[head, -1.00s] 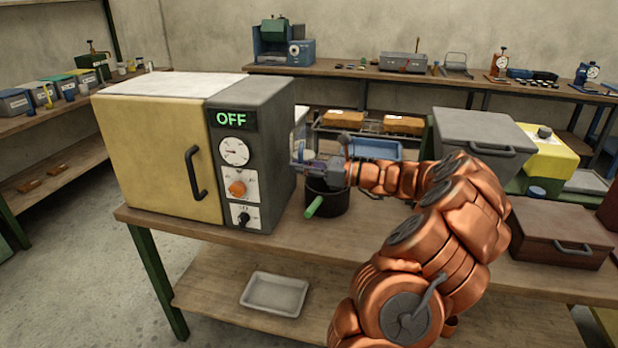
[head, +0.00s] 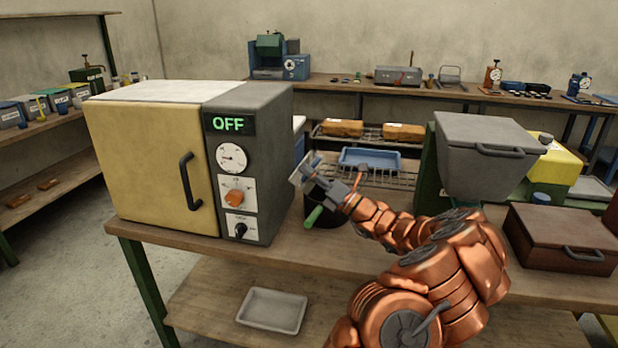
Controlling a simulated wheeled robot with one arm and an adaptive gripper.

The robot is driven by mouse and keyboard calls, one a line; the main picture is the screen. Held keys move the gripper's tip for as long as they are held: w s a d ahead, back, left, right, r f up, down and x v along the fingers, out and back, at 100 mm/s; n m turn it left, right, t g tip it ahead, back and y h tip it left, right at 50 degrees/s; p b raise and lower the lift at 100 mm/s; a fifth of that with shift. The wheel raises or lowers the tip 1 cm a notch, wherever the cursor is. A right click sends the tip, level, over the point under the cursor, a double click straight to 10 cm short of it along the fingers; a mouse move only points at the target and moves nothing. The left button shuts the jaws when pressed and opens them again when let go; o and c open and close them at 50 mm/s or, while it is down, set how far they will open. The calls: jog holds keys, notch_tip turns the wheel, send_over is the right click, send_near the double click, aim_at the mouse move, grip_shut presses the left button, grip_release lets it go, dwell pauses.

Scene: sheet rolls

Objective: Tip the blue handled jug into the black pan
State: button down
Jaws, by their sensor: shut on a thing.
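The black pan (head: 331,217) stands on the wooden bench just right of the oven. Its green handle (head: 313,216) points toward the front. My gripper (head: 318,180) is above the pan, shut on a small pale grey-blue thing that I take for the blue handled jug (head: 304,167). The jug is tilted over the pan's left side, close to the oven. Its handle and mouth cannot be made out, and its contents are not visible. My gripper and wrist hide part of the pan's rim and inside.
The yellow oven (head: 150,160) with its grey control panel, reading OFF, stands close on the left. A wire rack with a blue tray (head: 370,158) is behind. A grey lidded box (head: 485,155) and a brown case (head: 562,240) stand right. The bench front is clear.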

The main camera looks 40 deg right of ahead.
jog(key=d+r+m+h+p, duration=0.1)
jog(key=d+m+h+p, duration=0.3)
jog(key=m+h, duration=0.3)
jog(key=s+d+r+m+t+h+p, duration=0.1)
jog(key=d+m+h+p, duration=0.3)
jog(key=m, duration=1.1)
jog(key=shift+d+m+h+p, duration=0.3)
jog(key=shift+h+p, duration=0.9)
jog(key=shift+h, duration=1.1)
jog(key=shift+a, duration=0.15)
